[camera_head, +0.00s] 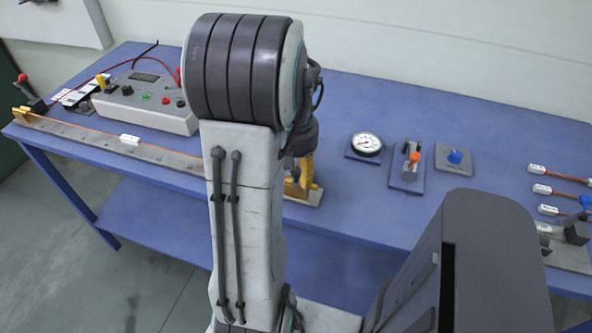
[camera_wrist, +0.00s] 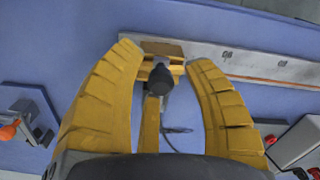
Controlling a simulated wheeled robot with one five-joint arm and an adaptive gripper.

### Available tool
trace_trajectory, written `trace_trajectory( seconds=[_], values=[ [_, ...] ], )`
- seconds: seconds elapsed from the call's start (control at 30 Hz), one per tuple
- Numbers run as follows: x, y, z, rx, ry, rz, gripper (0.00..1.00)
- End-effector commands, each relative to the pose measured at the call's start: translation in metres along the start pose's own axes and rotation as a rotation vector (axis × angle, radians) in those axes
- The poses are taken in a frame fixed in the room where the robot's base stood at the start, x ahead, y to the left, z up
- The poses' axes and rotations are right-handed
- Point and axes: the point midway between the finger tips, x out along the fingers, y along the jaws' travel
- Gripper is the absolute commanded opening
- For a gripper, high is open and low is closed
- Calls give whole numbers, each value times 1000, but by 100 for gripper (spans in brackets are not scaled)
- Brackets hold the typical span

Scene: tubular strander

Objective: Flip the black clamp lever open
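In the wrist view, a black round-ended lever (camera_wrist: 160,79) stands at a yellow clamp block (camera_wrist: 163,47) on the end of a long grey rail (camera_wrist: 215,58). My gripper (camera_wrist: 164,56) is open above it, with the lever between its spread yellow fingers. No finger clearly touches the lever; the remaining gap is hard to judge. A narrow yellow bar shows below the lever. In the head view, my arm hides most of the gripper and clamp; only some yellow parts (camera_head: 303,178) show beside it.
A grey control box (camera_head: 147,102) stands on the blue table (camera_head: 345,95) at left. Wires (camera_head: 560,195) lie at far right.

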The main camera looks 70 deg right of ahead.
Motion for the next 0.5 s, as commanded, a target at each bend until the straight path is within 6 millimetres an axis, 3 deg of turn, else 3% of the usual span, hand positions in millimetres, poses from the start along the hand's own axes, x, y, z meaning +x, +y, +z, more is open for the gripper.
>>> trace_trajectory(
  seconds=[0.5],
  values=[
    [0, 0, 0, 0, -1, 0, 0]
  ],
)
